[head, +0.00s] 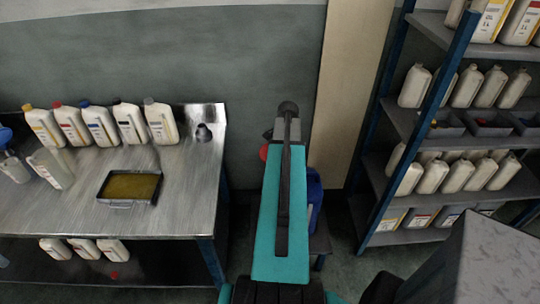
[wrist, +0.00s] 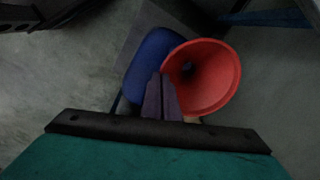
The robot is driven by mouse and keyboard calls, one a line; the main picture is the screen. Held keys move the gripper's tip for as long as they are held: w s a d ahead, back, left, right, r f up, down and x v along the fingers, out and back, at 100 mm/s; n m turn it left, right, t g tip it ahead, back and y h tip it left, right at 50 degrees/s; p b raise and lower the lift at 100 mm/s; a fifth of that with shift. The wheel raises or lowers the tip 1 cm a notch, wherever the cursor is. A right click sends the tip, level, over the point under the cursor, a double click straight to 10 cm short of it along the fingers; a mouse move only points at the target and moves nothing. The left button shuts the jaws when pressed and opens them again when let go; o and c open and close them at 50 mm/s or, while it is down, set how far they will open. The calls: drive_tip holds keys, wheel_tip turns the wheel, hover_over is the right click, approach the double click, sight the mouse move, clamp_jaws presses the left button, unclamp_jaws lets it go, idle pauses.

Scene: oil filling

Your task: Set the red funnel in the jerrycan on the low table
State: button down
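The red funnel (wrist: 222,86) is in the wrist view, its wide mouth facing the camera. My gripper (wrist: 160,80) has its two dark fingers close together at the funnel's left rim and appears shut on it. In the head view only a bit of the red funnel (head: 263,153) shows left of my gripper (head: 287,108). The blue jerrycan (wrist: 150,62) lies behind the fingers and funnel in the wrist view, partly covered. In the head view the jerrycan (head: 315,195) stands on the low table (head: 320,243), mostly behind my teal arm. Its opening and the funnel's spout end are hidden.
A metal workbench (head: 180,190) at left holds several white bottles and an oil tray (head: 130,204). Shelves (head: 410,125) with bottles stand at right. A grey block-like surface (head: 490,260) is at lower right. Floor shows between bench and shelves.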

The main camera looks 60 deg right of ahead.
drive_tip(key=shift+w+d, duration=0.1)
drive_tip(key=shift+w, duration=0.25)
drive_tip(key=shift+w, duration=0.15)
drive_tip(key=shift+f, duration=0.2)
drive_tip(key=shift+f+b, duration=1.15)
drive_tip(key=shift+f, duration=0.65)
drive_tip(key=shift+s+a+f, duration=0.2)
drive_tip(key=shift+f+b, duration=1)
drive_tip(key=shift+f, duration=0.65)
idle(0.7)
drive_tip(key=c, duration=2)
unclamp_jaws()
